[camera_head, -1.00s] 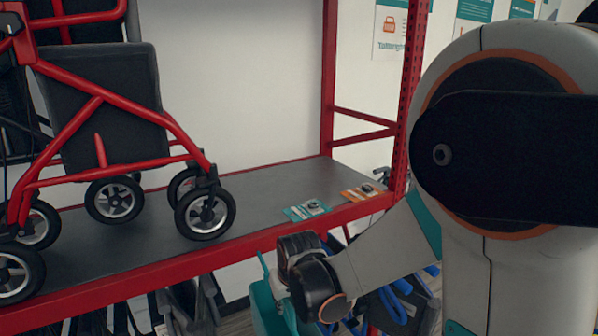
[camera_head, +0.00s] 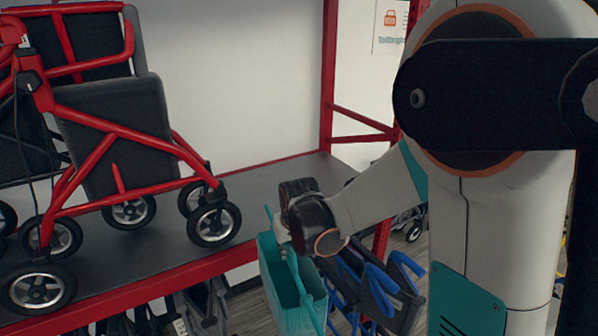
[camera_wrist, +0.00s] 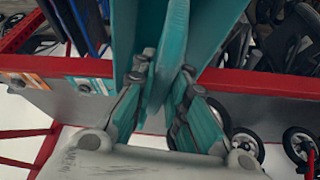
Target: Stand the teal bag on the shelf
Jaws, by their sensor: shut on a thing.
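The teal bag (camera_head: 287,290) hangs from my gripper in front of the shelf's red front edge, its top at about the level of the shelf surface. In the wrist view the teal bag (camera_wrist: 205,28) fills the upper middle, with its handle between the fingers. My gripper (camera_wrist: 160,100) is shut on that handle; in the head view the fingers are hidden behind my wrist. The grey shelf (camera_head: 255,195) has a red frame. Its surface is bare between the wheelchair and the right post, as far as my arm lets me see.
A red-framed wheelchair (camera_head: 110,140) stands on the shelf to the left, its front wheel (camera_head: 214,224) near the front edge. A red post (camera_head: 329,75) rises at the back right. Blue-and-black folded items (camera_head: 375,285) are below. Teal and orange cards (camera_wrist: 90,85) lie along the shelf front.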

